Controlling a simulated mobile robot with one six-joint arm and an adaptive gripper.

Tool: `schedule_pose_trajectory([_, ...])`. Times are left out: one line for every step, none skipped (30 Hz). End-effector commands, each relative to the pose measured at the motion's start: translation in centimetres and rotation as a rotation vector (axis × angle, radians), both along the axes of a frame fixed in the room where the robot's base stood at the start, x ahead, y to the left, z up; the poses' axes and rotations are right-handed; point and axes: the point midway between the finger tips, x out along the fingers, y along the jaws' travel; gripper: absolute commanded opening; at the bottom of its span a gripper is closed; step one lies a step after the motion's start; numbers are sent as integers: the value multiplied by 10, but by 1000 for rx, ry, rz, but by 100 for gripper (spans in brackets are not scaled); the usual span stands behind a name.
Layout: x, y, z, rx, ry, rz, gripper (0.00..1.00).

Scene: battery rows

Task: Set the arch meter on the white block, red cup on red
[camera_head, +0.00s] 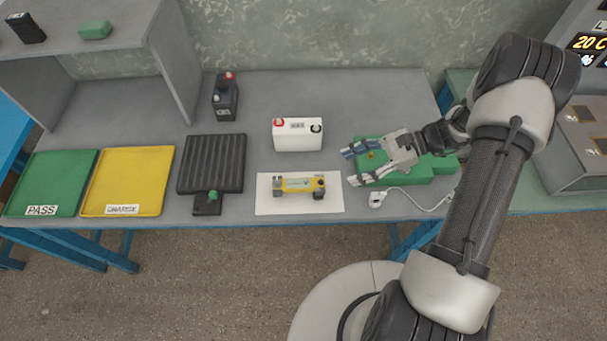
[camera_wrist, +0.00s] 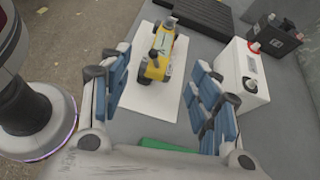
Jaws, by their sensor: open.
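The arch meter (camera_head: 304,185) is a yellow bar with dark cup-like ends. It lies on a white sheet (camera_head: 262,205) at the front of the bench, and it also shows in the wrist view (camera_wrist: 158,52). The white block (camera_head: 298,138) stands just behind the sheet, with a red terminal at its left top and a black one at its right top. In the wrist view the white block (camera_wrist: 238,78) is at the right. My gripper (camera_head: 350,166) is open and empty, right of the meter and apart from it. The colour inside the meter's cups is hidden.
A dark battery (camera_head: 224,99) stands behind to the left. A black ribbed pad (camera_head: 212,164), a yellow tray (camera_head: 127,180) and a green tray (camera_head: 50,182) lie to the left. A green object (camera_head: 425,169) and white cable (camera_head: 415,203) are by my gripper. The bench's back middle is clear.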

Motion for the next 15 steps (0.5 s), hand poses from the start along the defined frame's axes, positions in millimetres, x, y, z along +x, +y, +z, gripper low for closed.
schedule_pose_trajectory([0,-2,-11,29,26,-33,57])
schedule_pose_trajectory([1,-3,-15,42,37,-48,57])
schedule_pose_trajectory([1,-3,-20,57,48,-65,57])
schedule_pose_trajectory([1,-4,-23,65,55,-74,57])
schedule_pose_trajectory([1,-4,-26,71,60,-83,57])
schedule_pose_trajectory([2,-3,-28,77,64,-89,57])
schedule_pose_trajectory([2,-1,-30,80,66,-91,57])
schedule_pose_trajectory([2,1,-32,81,68,-92,57])
schedule_pose_trajectory([2,6,-34,82,68,-91,57])
schedule_pose_trajectory([2,11,-36,81,68,-90,57])
schedule_pose_trajectory([2,16,-39,81,69,-90,57])
schedule_pose_trajectory([1,24,-42,81,70,-89,57])
schedule_pose_trajectory([2,31,-45,81,70,-89,57])
schedule_pose_trajectory([1,37,-47,81,69,-87,57])
schedule_pose_trajectory([1,45,-51,80,69,-88,57])
